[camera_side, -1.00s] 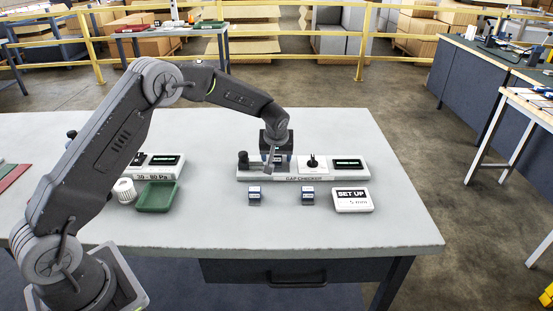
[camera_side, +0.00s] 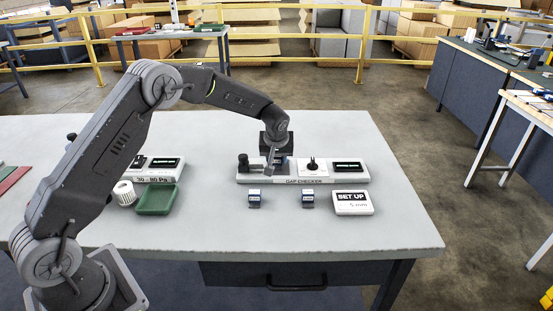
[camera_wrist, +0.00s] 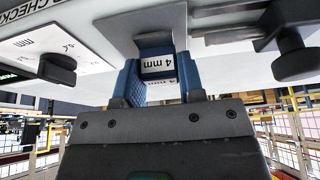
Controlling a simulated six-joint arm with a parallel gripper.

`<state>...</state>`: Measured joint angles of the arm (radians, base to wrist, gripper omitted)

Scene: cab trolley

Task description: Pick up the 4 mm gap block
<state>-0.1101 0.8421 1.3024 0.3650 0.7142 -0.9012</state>
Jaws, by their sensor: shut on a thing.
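My gripper (camera_side: 274,161) points down over the left-centre part of the gap checker (camera_side: 310,181). In the wrist view my gripper (camera_wrist: 157,72) has its blue-padded fingers on both sides of the 4 mm gap block (camera_wrist: 158,63), shut on it. The block is dark, with a white label reading "4 mm" upside down in that view. In the side view the fingers mostly hide it. I cannot tell whether it touches the checker.
Two other small blocks, a left one (camera_side: 254,198) and a right one (camera_side: 308,198), stand in front of the checker. A "SET UP 5 mm" sign (camera_side: 352,202) is to their right. A green tray (camera_side: 156,199) and a white ribbed part (camera_side: 125,192) are at left.

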